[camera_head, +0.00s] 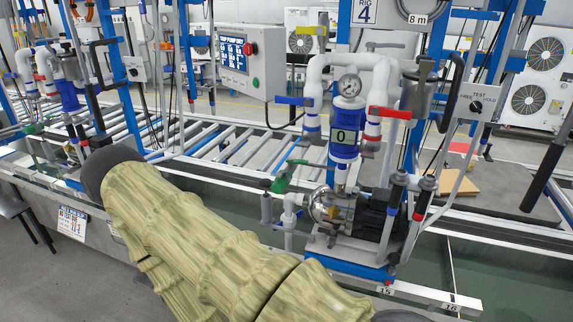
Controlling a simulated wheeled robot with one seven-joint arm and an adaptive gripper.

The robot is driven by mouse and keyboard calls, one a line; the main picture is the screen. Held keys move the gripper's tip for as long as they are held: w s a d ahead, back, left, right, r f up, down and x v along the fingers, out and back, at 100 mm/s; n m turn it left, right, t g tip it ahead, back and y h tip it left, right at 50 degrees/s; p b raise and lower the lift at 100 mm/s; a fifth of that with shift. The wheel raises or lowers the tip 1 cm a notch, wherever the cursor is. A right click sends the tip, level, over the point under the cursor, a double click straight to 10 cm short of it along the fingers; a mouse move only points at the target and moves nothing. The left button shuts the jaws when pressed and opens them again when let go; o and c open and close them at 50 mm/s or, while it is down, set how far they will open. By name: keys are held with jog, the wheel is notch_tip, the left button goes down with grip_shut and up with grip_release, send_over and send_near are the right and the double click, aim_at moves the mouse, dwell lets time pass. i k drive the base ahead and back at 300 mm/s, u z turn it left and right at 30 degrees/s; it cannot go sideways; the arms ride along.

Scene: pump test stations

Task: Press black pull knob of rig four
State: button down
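The label of rig four (365,13) hangs at the top centre, above white pipes, a pressure gauge (349,85) and a blue cylinder marked 0 (344,137). A grey box (479,101) at the right of the rig has position lettering, including TEST and HOLD, and a round black knob (476,106) on its face. I cannot tell whether this knob is the pull knob. My arm, in a beige cover, crosses the lower left and ends in view at a dark grey joint. My gripper is not in view.
A control box with a display (250,58) stands left of rig four. A pump with a black motor (366,214) sits below the pipes. Red (390,112) and blue (294,101) valve handles stick out beside them. A roller conveyor (215,147) runs behind. Blue posts flank the rig.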

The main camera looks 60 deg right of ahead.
aim_at(266, 184)
jog(key=u, duration=0.1)
jog(key=i, duration=0.8)
jog(key=z, duration=2.7)
